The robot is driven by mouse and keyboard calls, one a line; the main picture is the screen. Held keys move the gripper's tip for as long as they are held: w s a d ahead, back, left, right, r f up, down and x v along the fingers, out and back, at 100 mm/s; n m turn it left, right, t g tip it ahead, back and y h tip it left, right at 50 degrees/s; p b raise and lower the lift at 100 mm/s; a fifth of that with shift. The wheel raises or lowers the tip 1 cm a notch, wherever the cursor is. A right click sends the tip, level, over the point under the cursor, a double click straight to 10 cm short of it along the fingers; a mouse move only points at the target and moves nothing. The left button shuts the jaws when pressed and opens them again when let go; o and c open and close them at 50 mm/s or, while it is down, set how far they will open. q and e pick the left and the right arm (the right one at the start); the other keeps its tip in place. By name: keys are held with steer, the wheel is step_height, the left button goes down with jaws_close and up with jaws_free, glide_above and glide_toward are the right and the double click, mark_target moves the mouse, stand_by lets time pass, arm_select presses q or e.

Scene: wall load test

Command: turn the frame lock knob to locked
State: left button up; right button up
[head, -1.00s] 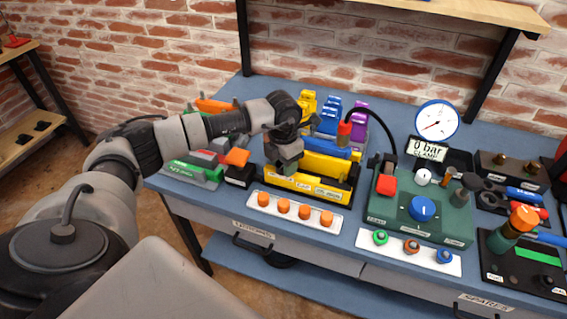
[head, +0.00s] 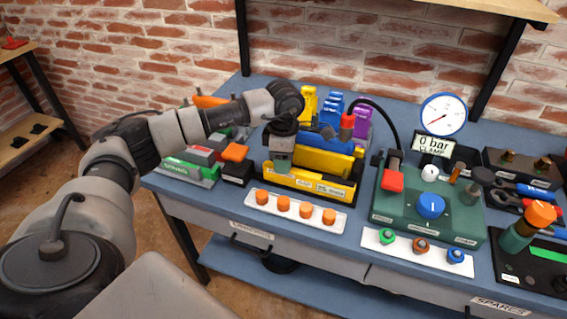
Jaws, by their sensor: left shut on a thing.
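The yellow frame (head: 313,185), with a dark base and labels on its front, stands on the blue bench left of centre. My left gripper (head: 281,163) points down at the frame's left part. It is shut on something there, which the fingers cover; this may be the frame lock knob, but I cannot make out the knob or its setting. My right gripper is not in view.
A white strip with orange knobs (head: 308,212) lies in front of the frame. Right of it stands a green clamp panel (head: 405,205) with a blue knob (head: 431,207), under a gauge (head: 443,115). Several yellow, blue and purple blocks stand behind the frame.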

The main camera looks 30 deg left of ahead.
arm_select(q)
steer(key=m+b, duration=0.2)
steer(key=m, duration=0.2)
steer(key=shift+m, duration=0.3)
steer(key=shift+r+m+b, duration=0.1)
steer(key=shift+m+b, duration=0.45)
steer(key=shift+m, duration=1.05)
steer(key=o, duration=0.9)
steer(key=shift+o, duration=0.2)
step_height(320, 180, up, 11)
steer(key=shift+w, duration=0.15)
